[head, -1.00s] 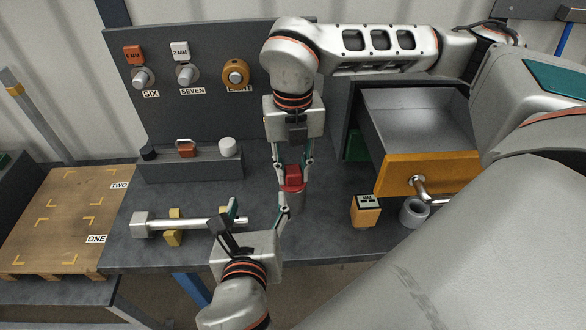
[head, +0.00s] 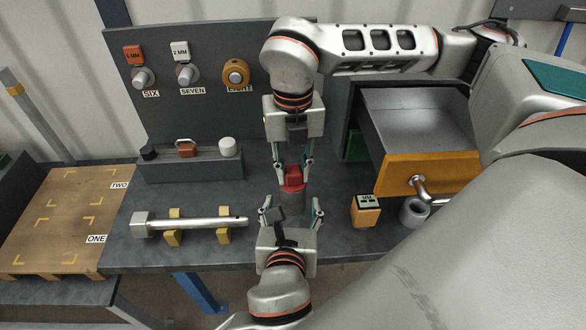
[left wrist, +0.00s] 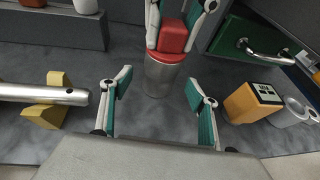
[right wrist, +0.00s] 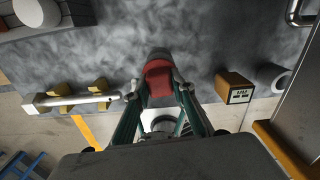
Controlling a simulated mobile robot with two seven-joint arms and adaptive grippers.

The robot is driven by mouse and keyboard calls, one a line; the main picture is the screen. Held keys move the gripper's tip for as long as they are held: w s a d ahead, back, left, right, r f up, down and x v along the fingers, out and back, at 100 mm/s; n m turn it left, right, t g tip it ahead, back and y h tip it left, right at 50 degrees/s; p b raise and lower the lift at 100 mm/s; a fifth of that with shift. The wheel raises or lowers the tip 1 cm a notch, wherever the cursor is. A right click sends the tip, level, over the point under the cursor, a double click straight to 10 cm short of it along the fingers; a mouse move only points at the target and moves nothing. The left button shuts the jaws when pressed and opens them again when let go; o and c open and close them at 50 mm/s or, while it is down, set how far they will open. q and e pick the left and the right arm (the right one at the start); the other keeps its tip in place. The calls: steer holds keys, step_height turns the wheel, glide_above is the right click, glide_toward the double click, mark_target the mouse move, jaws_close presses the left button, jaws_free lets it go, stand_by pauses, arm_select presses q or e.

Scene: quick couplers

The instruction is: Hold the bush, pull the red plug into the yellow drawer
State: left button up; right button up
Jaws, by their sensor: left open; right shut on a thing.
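The red plug (head: 292,178) sits on top of the grey metal bush (head: 291,201), which stands upright on the table. My right gripper (head: 292,172) is shut on the red plug from above and behind; it also shows in the right wrist view (right wrist: 159,88). My left gripper (head: 291,213) is open just in front of the bush, with its fingers spread to either side. In the left wrist view the bush (left wrist: 160,76) stands a little beyond the open fingertips. The yellow drawer (head: 425,174) is pulled open at the right and its visible inside looks empty.
A metal rod (head: 195,223) lies on yellow supports at the left. An orange block (head: 366,211) and a grey ring (head: 413,211) stand below the drawer. A dark rack (head: 190,166) holding several plugs stands at the back left. A wooden board (head: 65,215) lies far left.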

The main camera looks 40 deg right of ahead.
mark_target(292, 202)
arm_select(q)
steer(key=shift+x, duration=2.45)
steer(key=c, duration=1.6)
steer(key=shift+c, duration=0.2)
steer(key=o, duration=1.6)
steer(key=shift+o, duration=0.2)
steer(key=shift+s, duration=0.1)
steer(key=shift+v, duration=0.85)
